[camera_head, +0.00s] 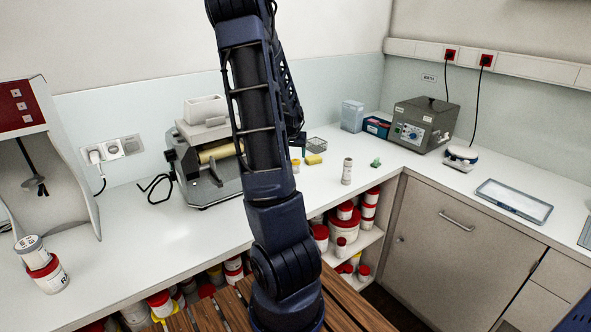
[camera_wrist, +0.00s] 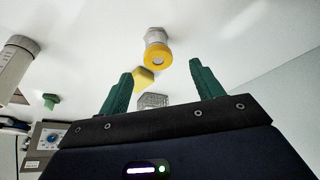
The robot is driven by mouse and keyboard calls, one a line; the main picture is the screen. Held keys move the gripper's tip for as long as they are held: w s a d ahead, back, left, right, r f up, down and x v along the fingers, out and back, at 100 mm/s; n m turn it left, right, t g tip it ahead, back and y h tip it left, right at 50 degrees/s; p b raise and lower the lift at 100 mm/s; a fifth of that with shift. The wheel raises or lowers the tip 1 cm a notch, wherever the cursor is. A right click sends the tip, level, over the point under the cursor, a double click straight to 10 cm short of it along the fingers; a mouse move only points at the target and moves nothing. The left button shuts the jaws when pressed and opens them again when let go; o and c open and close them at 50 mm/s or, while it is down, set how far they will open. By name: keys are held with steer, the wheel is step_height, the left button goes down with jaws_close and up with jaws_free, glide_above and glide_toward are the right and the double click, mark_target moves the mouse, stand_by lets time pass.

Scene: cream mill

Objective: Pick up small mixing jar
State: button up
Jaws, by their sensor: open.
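A small white jar with a yellow ring-like end (camera_wrist: 157,52) shows in the wrist view, just beyond and between my fingertips. In the head view the small jar (camera_head: 296,166) is partly hidden beside my arm on the white counter. My gripper (camera_wrist: 161,68) has two green fingers spread apart with nothing between them. In the head view my gripper is mostly hidden behind my arm. I cannot tell for sure that this jar is the small mixing jar; a taller white cylindrical container (camera_head: 347,171) stands to its right, and at the left edge of the wrist view (camera_wrist: 14,66).
A yellow block (camera_head: 314,160) lies close to the small jar. A green piece (camera_head: 375,163) lies right of the cylinder. A roller mill (camera_head: 210,165) stands left of my arm, a grey bath (camera_head: 425,125) at the back right. The right counter front is mostly clear.

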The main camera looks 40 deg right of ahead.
mark_target(296, 161)
steer(key=shift+x, duration=1.5)
steer(key=shift+d+x, duration=0.15)
steer(key=shift+x, duration=0.85)
steer(key=shift+d+x, duration=0.15)
steer(key=shift+x, duration=0.85)
steer(key=shift+w+d+f, duration=0.15)
steer(key=shift+f, duration=0.5)
steer(key=shift+c, duration=0.5)
steer(key=c, duration=0.9)
